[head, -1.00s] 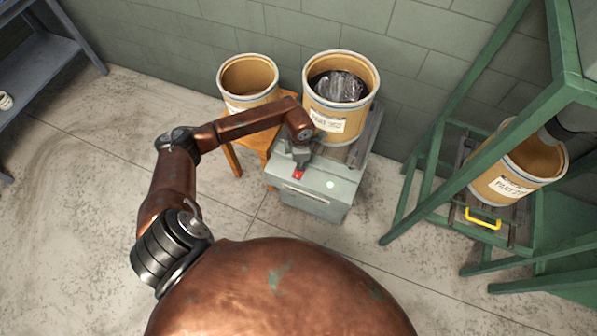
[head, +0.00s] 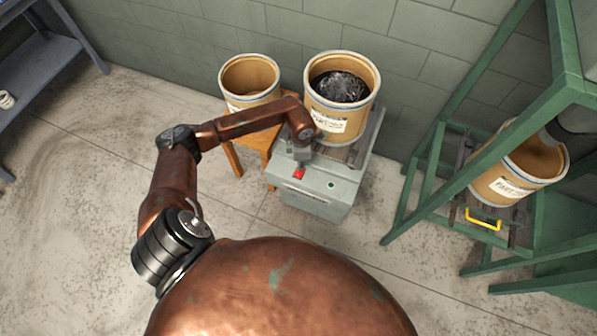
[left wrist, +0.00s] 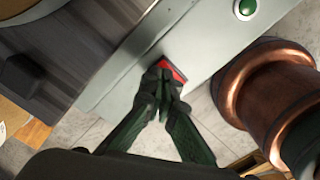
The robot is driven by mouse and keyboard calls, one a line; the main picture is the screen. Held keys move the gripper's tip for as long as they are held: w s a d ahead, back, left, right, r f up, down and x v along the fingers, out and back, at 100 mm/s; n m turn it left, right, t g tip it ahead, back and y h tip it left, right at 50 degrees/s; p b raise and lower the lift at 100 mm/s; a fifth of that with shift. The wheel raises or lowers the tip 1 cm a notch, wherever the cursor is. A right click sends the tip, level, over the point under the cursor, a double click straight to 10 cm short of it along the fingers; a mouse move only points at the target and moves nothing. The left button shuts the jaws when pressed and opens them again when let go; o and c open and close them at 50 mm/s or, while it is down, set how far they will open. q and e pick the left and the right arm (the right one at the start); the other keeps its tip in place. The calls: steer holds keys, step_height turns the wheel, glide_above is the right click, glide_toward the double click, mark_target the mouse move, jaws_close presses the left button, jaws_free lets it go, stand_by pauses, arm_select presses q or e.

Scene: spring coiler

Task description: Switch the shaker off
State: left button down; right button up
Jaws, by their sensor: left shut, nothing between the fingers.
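The shaker (head: 320,188) is a grey box on the floor with a drum (head: 341,95) on its top, and dark contents show in the drum. A red switch (head: 299,174) and a round green light or button (head: 331,184) are on the shaker's sloped front. My left gripper (head: 300,163) is shut and empty, its fingertips at the red switch. In the left wrist view the closed fingertips (left wrist: 165,78) cover part of the red switch (left wrist: 177,71), and the green round piece (left wrist: 246,8) is at the top. My right gripper is not in view.
An empty-looking drum (head: 249,80) stands on a wooden stool (head: 247,145) left of the shaker. At right, a green frame (head: 435,150) holds another drum (head: 517,170) with a yellow handle (head: 483,218) below it. A dark shelf (head: 40,65) is at far left. The floor between is clear.

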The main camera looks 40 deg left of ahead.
arm_select(q)
steer(key=shift+r+p, duration=1.5)
steer(key=shift+r, duration=1.4)
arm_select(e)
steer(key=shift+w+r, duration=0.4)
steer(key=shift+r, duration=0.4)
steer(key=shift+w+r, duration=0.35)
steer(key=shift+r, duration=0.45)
